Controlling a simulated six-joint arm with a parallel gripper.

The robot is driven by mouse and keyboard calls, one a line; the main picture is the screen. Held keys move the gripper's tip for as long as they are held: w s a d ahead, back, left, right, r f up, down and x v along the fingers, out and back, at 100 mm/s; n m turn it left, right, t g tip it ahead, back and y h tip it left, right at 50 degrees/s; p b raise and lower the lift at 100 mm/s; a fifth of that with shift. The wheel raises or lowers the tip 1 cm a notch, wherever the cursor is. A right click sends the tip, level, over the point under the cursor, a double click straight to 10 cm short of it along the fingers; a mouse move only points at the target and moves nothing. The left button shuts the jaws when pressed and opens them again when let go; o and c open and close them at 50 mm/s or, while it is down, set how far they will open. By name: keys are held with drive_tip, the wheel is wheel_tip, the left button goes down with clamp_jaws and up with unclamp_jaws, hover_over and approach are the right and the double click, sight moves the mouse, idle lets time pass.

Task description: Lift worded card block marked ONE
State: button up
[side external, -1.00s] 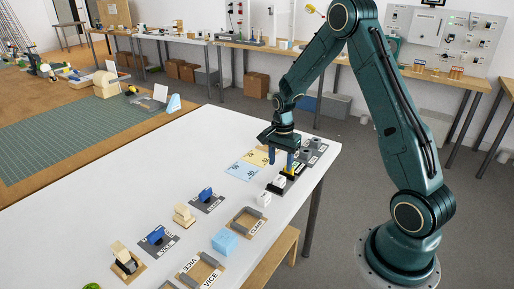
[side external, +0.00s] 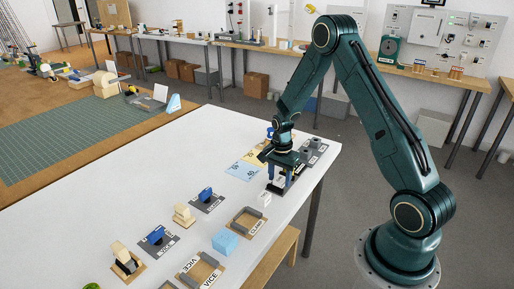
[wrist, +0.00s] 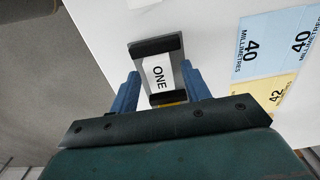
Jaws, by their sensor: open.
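The white card block marked ONE (wrist: 158,77) sits in a dark holder (wrist: 152,46) in the wrist view, its word reading sideways. My gripper (wrist: 160,72) is open, with one blue finger on each side of the block. I cannot tell whether the fingers touch it. In the side view my gripper (side external: 278,183) is low over the dark holder near the table's right edge, and its fingers largely hide the block there. A bit of yellow shows at the holder's near end in the wrist view, partly covered by my gripper.
Blue and yellow number cards (wrist: 272,41) lie flat to the right in the wrist view. A small white block (side external: 264,197) stands just in front of my gripper. Dark pieces (side external: 313,147) lie behind it. The white table's (side external: 120,185) left side is clear.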

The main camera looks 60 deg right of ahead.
sight(280, 179)
drive_tip(key=c, duration=0.8)
drive_tip(key=shift+o, duration=0.2)
drive_tip(key=shift+r, duration=0.15)
drive_tip(key=shift+r, duration=2.6)
